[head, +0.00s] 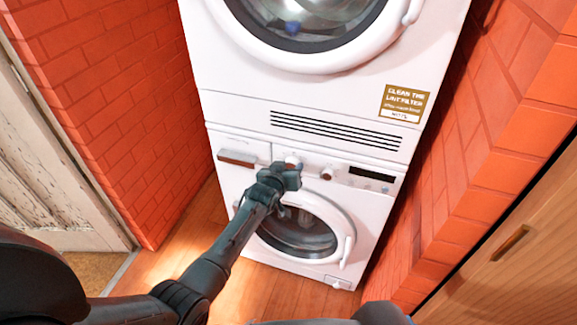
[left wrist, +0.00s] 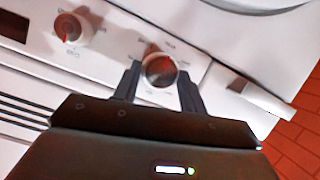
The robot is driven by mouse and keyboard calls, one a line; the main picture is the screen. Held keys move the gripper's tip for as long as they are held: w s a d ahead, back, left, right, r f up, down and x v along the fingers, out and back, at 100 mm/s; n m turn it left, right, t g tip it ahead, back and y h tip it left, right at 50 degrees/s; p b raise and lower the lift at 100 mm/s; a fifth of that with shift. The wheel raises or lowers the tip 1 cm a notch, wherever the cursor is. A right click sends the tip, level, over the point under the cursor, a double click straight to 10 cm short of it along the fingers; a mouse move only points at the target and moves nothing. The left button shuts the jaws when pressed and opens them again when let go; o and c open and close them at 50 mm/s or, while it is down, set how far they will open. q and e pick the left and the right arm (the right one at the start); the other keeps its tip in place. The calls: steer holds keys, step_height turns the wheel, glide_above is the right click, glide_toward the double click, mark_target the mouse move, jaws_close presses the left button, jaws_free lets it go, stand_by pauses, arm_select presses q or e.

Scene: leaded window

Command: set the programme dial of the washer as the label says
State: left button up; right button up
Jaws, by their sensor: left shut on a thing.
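The washer (head: 232,185) is the white lower machine in the head view. Its programme dial (left wrist: 160,68) is a round knob with a ring of small marks, too blurred to read. My left gripper (head: 290,172) is at the washer's panel. In the left wrist view my left gripper (left wrist: 158,84) has one finger on each side of the dial and is shut on it. In the head view the gripper partly covers the dial (head: 292,160). A brown and white label (head: 405,103) on the upper machine reads "CLEAN THE LINT FILTER"; its small print is unclear. My right gripper is out of view.
A second knob (left wrist: 72,30) with a red mark sits beside the dial, near a dark display (head: 372,178). The detergent drawer (head: 238,158) is on the dial's other side. Brick walls (head: 105,95) stand close on both sides; wooden floor (head: 255,290) lies in front.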

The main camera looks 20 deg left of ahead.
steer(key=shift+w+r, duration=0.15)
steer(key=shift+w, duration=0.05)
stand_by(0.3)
arm_select(q)
steer(key=o, duration=1)
steer(key=shift+c, duration=0.2)
steer(key=shift+s+r, duration=0.1)
steer(key=shift+s, duration=0.1)
steer(key=p+v, duration=0.2)
steer(key=v, duration=1)
steer(key=shift+s, duration=0.3)
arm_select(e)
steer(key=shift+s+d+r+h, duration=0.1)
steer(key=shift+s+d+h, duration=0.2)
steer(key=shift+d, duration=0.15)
arm_select(q)
steer(key=shift+s, duration=0.1)
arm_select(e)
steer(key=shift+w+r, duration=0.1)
